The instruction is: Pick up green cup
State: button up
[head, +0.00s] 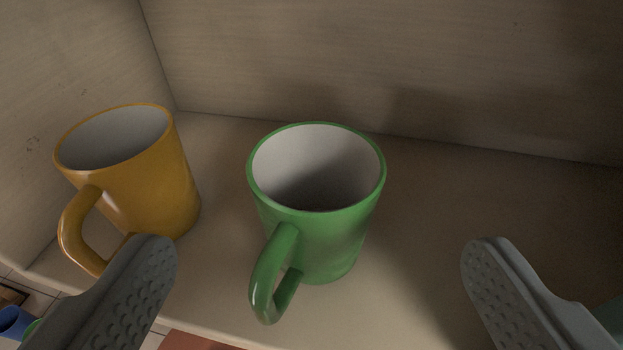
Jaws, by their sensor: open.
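The green cup (335,240) stands upright on a shelf, near the middle of the head view. Its inside is white and looks empty, and its handle points toward the camera and slightly left. My gripper (318,255) is open, with one grey finger at the lower left and the other at the lower right. The cup shows between the two fingers, farther from the camera, with clear space on both sides. Neither finger appears to touch it.
A yellow-orange cup (165,195) stands upright to the left, its handle partly behind my left finger. A wooden wall (400,60) closes the back and another the left. The shelf (420,220) is free to the right. Blue and green items show at the lower left.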

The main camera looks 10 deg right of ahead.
aim_at(314, 149)
jog(key=shift+x, duration=3.5)
jog(key=shift+a, duration=0.1)
jog(key=shift+c, duration=0.5)
jog(key=c, duration=1)
